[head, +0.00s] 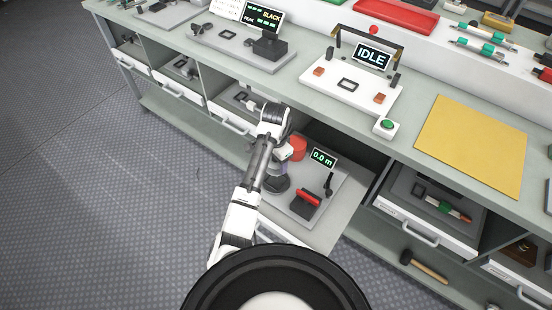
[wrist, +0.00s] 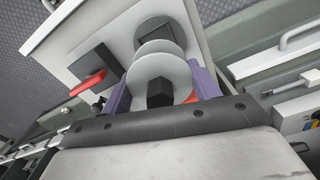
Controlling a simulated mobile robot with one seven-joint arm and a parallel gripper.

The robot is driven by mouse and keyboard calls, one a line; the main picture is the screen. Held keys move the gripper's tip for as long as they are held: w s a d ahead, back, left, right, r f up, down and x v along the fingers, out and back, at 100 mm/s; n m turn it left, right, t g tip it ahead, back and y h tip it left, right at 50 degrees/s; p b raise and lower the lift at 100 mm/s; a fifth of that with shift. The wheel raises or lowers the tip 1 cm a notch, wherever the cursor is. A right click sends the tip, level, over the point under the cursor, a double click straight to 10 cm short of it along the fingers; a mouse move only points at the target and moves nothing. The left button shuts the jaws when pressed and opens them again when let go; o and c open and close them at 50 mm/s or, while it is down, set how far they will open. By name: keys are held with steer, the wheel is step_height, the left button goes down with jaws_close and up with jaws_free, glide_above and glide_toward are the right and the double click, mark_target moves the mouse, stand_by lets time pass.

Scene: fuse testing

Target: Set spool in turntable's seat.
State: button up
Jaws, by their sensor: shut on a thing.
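My gripper (wrist: 160,98) is shut on a pale grey spool (wrist: 159,62), with a purple finger on each side of it. The spool has two round flanges and a black hexagonal hub end facing the wrist camera. In the head view my gripper (head: 283,168) is low over the pulled-out board, at the dark round turntable (head: 276,185). Beyond the spool in the wrist view, a dark part of the turntable (wrist: 152,26) shows. The spool covers the rest of it, so the seat is hidden. I cannot tell whether the spool touches it.
The grey board (head: 327,207) also carries a red-handled block (head: 306,205) and a display reading 0.0 m (head: 322,158). The bench top (head: 300,85) overhangs behind. An open drawer (head: 425,215) is to the right.

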mark_target(276, 170)
steer(key=shift+f+b, duration=1.65)
steer(key=shift+f, duration=1.2)
steer(key=shift+f, duration=0.25)
steer(key=shift+f, duration=0.4)
steer(key=shift+f, duration=0.6)
steer(key=o, duration=1.1)
steer(key=shift+r, duration=0.1)
